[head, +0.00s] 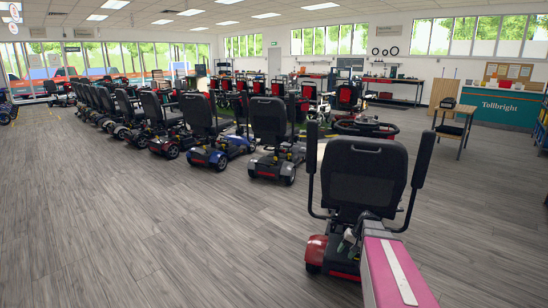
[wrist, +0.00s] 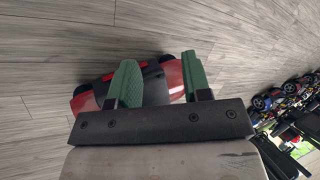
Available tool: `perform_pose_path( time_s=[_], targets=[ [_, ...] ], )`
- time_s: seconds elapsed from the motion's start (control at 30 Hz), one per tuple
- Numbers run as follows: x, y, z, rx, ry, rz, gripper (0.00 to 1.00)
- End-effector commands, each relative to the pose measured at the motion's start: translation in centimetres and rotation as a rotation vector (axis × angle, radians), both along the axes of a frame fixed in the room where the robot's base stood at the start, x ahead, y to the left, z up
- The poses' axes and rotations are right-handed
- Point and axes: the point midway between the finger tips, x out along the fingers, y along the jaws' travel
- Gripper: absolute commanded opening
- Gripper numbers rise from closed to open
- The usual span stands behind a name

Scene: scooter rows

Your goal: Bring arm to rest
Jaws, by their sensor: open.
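My gripper (wrist: 160,64) has two green fingers, spread apart with nothing held between them in the wrist view. My pink arm (head: 395,270) reaches forward from the lower right of the head view. It ends low behind a red scooter (head: 316,250) with a black seat (head: 363,175) and raised armrests. The gripper (head: 348,240) shows small there, in front of the scooter's rear. In the wrist view the scooter's red and black rear body (wrist: 155,88) lies beyond and between the fingers. I cannot tell whether the fingers touch it.
Rows of parked scooters (head: 270,130) fill the middle and left back. A wooden side table (head: 455,128) and a teal counter (head: 500,108) stand at the right. Grey plank floor (head: 130,220) is clear at the left and front.

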Motion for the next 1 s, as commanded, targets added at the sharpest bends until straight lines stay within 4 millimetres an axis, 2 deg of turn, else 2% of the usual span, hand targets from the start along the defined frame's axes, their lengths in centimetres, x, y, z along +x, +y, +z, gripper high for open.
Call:
perform_pose_path(
  time_s=[0.03, 0.2, 0.3, 0.43, 0.6, 1.0],
  targets=[
    [-2.3, 2.3, 0.6, -0.045, 0.007, 0.032, 0.44],
    [-7.1, 7.2, 1.6, -0.202, 0.013, 0.123, 0.44],
    [-9.7, 9.3, 2.3, -0.288, 0.004, 0.173, 0.44],
    [-12.2, 11.2, 3.1, -0.375, -0.011, 0.223, 0.44],
    [-13.6, 12.1, 3.6, -0.434, -0.026, 0.256, 0.44],
    [-13.6, 12.2, 3.6, -0.444, -0.028, 0.260, 0.44]
  ],
)
